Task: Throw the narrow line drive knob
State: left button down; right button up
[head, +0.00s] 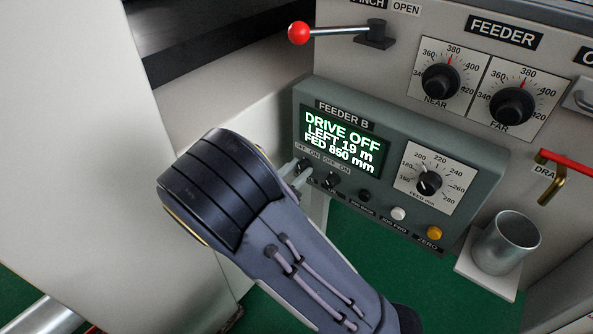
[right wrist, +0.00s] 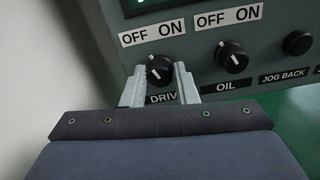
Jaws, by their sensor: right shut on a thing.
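The drive knob (right wrist: 159,71) is a small round black knob with a white pointer line, under an OFF/ON label and above a tag reading "DRIV", the rest hidden. Its pointer leans up and to the left, toward OFF. My right gripper (right wrist: 160,80) is shut on it, one finger on each side; in the head view my right gripper (head: 297,172) reaches the lower left of the panel. The feeder B panel (head: 400,120) has a lit display (head: 340,141) reading DRIVE OFF, LEFT 19 m, FED 850 mm. My left gripper is not in view.
The oil knob (right wrist: 231,57) sits close to the right of the drive knob. A jog back button (right wrist: 298,43), a white button (head: 398,214), a yellow button (head: 434,233) and a feed dial (head: 429,182) are farther right. A metal cup (head: 506,243) stands at the right.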

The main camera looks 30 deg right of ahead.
jog(key=m, duration=0.4)
jog(key=shift+f+b, duration=0.1)
jog(key=shift+b, duration=0.3)
jog(key=m+b, duration=0.1)
jog(key=m, duration=0.2)
jog(key=shift+s+f+m, duration=0.1)
jog(key=shift+m, duration=0.3)
jog(key=shift+m+b, duration=0.65)
jog(key=shift+m, duration=0.85)
jog(key=o, duration=1)
jog(key=shift+c, duration=0.2)
jog(key=shift+s+a, duration=0.2)
jog(key=shift+a, duration=0.25)
jog(key=p+v, duration=0.1)
jog(key=v, duration=0.5)
jog(key=shift+a+p, duration=0.35)
jog(key=shift+a, duration=0.05)
jog(key=shift+s, duration=0.2)
